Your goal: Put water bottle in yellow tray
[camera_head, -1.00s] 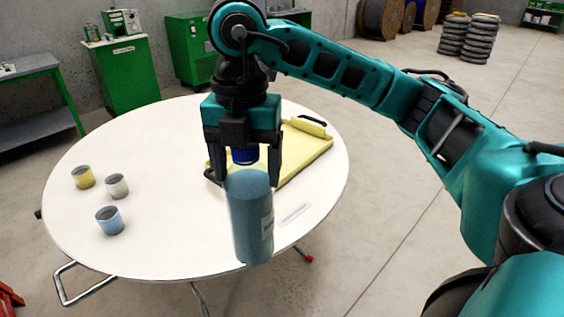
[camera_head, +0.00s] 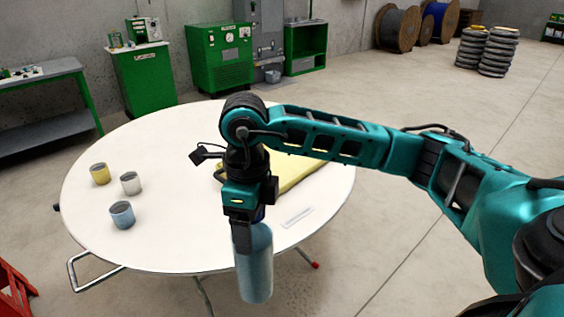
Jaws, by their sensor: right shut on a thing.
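A blue water bottle (camera_head: 254,268) with a dark blue cap hangs upright below my right gripper (camera_head: 250,218). The right gripper is shut on the bottle near its top. In the picture the bottle overlaps the near edge of the round white table. The yellow tray (camera_head: 296,176) lies on the table behind my right arm and gripper. Much of the tray is hidden by the arm; its right side shows. My left gripper is not in view.
A flat pale strip (camera_head: 298,216) lies right of the bottle. Green cabinets (camera_head: 220,58) stand against the back wall.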

